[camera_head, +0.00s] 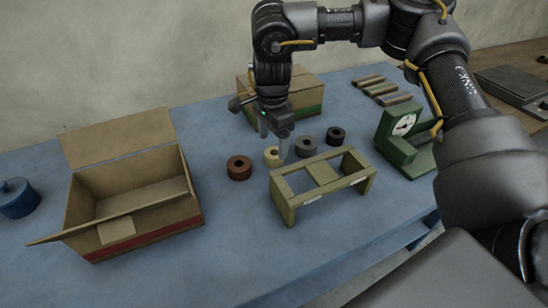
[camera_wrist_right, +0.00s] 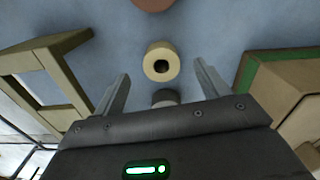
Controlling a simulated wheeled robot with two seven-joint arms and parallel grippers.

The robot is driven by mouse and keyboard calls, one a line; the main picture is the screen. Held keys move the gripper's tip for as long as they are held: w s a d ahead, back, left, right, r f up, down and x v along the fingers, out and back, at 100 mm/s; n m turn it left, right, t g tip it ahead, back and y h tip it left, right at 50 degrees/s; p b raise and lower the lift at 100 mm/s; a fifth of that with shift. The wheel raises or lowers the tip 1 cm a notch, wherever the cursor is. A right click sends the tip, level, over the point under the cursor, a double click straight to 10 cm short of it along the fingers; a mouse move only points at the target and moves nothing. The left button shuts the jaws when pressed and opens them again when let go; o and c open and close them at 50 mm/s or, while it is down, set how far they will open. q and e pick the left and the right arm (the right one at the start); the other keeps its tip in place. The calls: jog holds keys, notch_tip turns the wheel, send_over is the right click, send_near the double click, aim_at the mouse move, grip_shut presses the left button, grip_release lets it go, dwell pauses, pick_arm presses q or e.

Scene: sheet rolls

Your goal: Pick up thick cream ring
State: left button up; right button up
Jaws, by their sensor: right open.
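The thick cream ring (camera_head: 271,153) lies on the blue table between a red-brown ring (camera_head: 239,168) and a grey ring (camera_head: 306,147). In the right wrist view the cream ring (camera_wrist_right: 158,49) shows its dark hole and sits between and slightly beyond my fingertips. My right gripper (camera_head: 279,156) is open and empty, pointing down over the ring; it also shows in the wrist view (camera_wrist_right: 162,68). One finger partly covers the cream ring in the head view. I cannot tell the exact height gap. My left gripper is not in view.
A black ring (camera_head: 336,136) lies right of the grey one. A green-yellow frame stand (camera_head: 285,206) stands in front. An open cardboard box (camera_head: 150,222) is at left, a closed box (camera_head: 309,92) behind, a green dial scale (camera_head: 393,150) at right.

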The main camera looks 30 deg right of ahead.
aim_at(274, 153)
jog(key=shift+d+f, duration=0.2)
jog(key=shift+f, duration=2.4)
jog(key=c, duration=1.1)
jog(key=shift+o, duration=0.2)
jog(key=shift+r, duration=0.1)
